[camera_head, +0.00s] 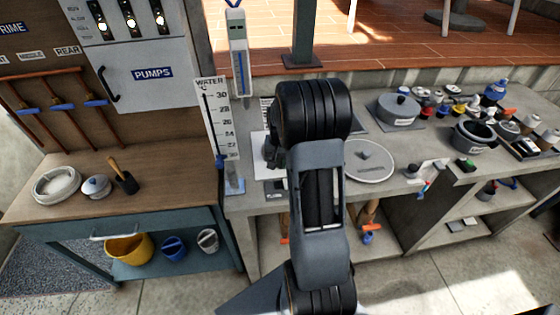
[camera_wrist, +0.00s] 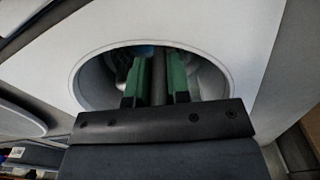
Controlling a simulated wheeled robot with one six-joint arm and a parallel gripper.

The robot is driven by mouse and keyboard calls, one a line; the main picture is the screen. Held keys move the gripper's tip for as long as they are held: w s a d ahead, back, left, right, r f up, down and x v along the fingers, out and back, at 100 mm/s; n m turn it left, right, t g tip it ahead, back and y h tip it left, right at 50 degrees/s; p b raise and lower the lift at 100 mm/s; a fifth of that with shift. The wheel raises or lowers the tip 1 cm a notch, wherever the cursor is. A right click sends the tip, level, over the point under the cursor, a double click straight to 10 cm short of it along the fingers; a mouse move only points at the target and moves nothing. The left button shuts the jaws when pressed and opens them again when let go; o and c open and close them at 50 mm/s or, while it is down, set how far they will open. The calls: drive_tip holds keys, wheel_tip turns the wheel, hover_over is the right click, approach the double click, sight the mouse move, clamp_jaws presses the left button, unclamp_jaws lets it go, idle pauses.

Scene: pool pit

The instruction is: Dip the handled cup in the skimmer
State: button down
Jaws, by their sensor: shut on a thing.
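The skimmer (camera_wrist: 225,35) fills the wrist view as a pale flat plate with a round opening. My gripper (camera_wrist: 157,72) has its green fingers reaching down into this opening, inside the rim. The fingers are close together and shut on the handled cup, of which little shows. The cup's body and any water in the opening are hidden. In the head view my arm covers the gripper and most of the skimmer's white plate (camera_head: 259,146).
A round grey lid (camera_head: 369,161) lies right of my arm on the grey counter. A water gauge (camera_head: 213,125) and a hanging thermometer (camera_head: 238,55) stand at left. A lidded pot (camera_head: 399,108), a dark pot (camera_head: 473,135) and several small items crowd the counter's right.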

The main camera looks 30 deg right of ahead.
wheel_tip(320, 180, up, 16)
drive_tip(key=p, duration=1)
drive_tip(key=shift+f+p, duration=0.25)
drive_tip(key=shift+p, duration=0.15)
idle(0.5)
drive_tip(key=shift+s+f, duration=0.1)
idle(1.1)
